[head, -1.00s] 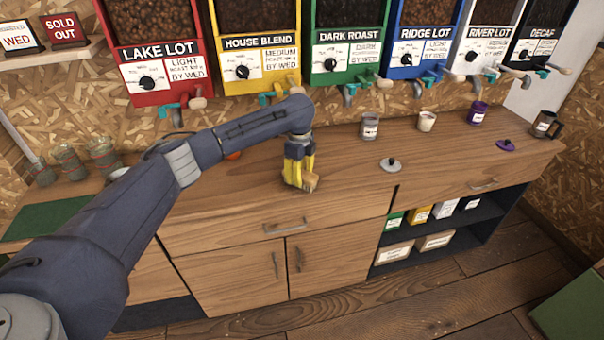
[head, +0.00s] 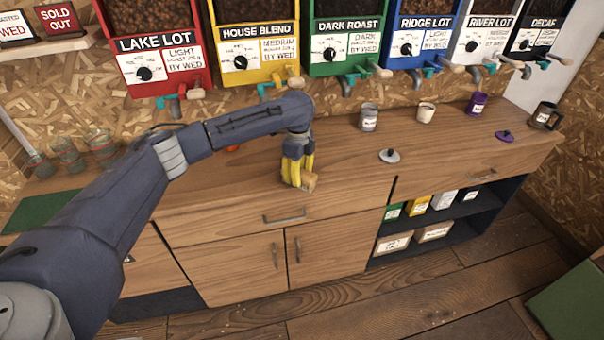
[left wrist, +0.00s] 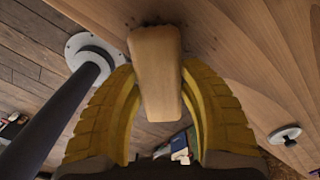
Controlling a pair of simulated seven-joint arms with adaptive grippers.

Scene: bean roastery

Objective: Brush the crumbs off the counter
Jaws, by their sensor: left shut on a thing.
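My left gripper (head: 298,176), with yellow fingers, is over the wooden counter (head: 350,185), near its front edge. It is shut on a pale wooden block-shaped brush (head: 309,183), which is low at the counter top. In the left wrist view the brush (left wrist: 157,75) sits between the two curved yellow fingers (left wrist: 158,100), with a dark fringe at its far end against the wood. I cannot tell whether that dark part is bristles or crumbs. I make out no clear crumbs on the counter in the head view. My right gripper is not in view.
A grey lid (head: 389,156) and a purple lid (head: 504,136) lie to the right, with a grey canister (head: 368,117), white cup (head: 425,113), purple canister (head: 476,104) and dark mug (head: 545,117) behind. Glass jars (head: 68,158) and a green mat (head: 45,212) are left. Bean dispensers hang above.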

